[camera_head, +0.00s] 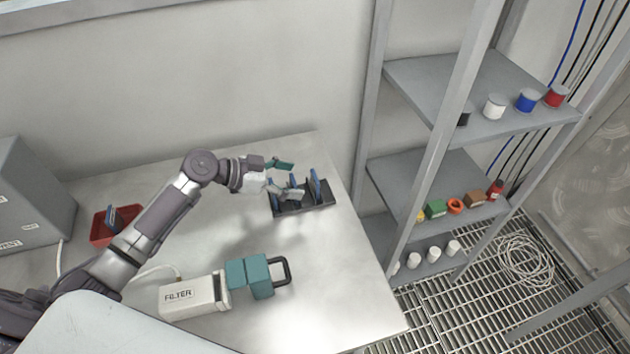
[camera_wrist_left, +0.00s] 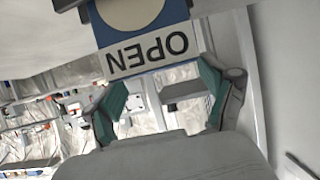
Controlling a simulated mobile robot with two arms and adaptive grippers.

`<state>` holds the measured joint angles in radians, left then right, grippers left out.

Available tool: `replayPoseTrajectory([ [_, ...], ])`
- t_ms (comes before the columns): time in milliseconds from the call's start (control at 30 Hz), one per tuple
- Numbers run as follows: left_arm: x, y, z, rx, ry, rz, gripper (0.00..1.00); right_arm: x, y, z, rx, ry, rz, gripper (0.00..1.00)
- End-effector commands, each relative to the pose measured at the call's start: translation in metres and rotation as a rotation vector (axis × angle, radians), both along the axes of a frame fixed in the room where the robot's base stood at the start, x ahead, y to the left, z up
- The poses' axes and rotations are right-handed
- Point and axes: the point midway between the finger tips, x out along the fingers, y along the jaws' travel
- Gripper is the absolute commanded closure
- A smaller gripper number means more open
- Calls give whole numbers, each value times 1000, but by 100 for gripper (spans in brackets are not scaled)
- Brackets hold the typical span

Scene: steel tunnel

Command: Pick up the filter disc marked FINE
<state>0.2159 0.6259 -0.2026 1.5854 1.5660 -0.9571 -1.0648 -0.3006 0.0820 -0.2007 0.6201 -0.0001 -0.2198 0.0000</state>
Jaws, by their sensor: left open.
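A dark rack (camera_head: 318,204) on the table holds several upright blue filter discs (camera_head: 315,184), seen nearly edge-on in the head view. My left gripper (camera_head: 294,180) is open at the rack, with its fingers over the left part of it. In the left wrist view, a blue disc with a pale round face and an upside-down label reading OPEN (camera_wrist_left: 148,55) shows large at the top, in front of my open left gripper (camera_wrist_left: 163,92). I cannot tell whether the fingers touch it. No label reading FINE is legible. My right gripper is not in view.
A red tray (camera_head: 100,238) with a blue disc stands at the left, beside a grey cabinet (camera_head: 35,205). A white FILTER housing (camera_head: 190,308) with a teal block (camera_head: 250,277) and dark handle lies near the front. Shelves (camera_head: 425,178) stand right of the table.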

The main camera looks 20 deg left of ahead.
Motion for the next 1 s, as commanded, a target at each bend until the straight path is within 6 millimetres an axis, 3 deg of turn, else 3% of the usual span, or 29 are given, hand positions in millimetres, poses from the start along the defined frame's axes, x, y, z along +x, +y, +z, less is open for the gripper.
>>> replayPoseTrajectory([
  [200,22,-23,0,-3,1,0,17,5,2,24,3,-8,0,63],
  [400,31,-37,-13,-1,2,0,17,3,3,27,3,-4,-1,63],
  [633,32,-37,-15,0,0,0,17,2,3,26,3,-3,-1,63],
  [933,32,-37,-15,-1,1,0,67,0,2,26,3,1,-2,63],
  [1000,32,-37,-15,-1,1,0,70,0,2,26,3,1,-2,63],
])
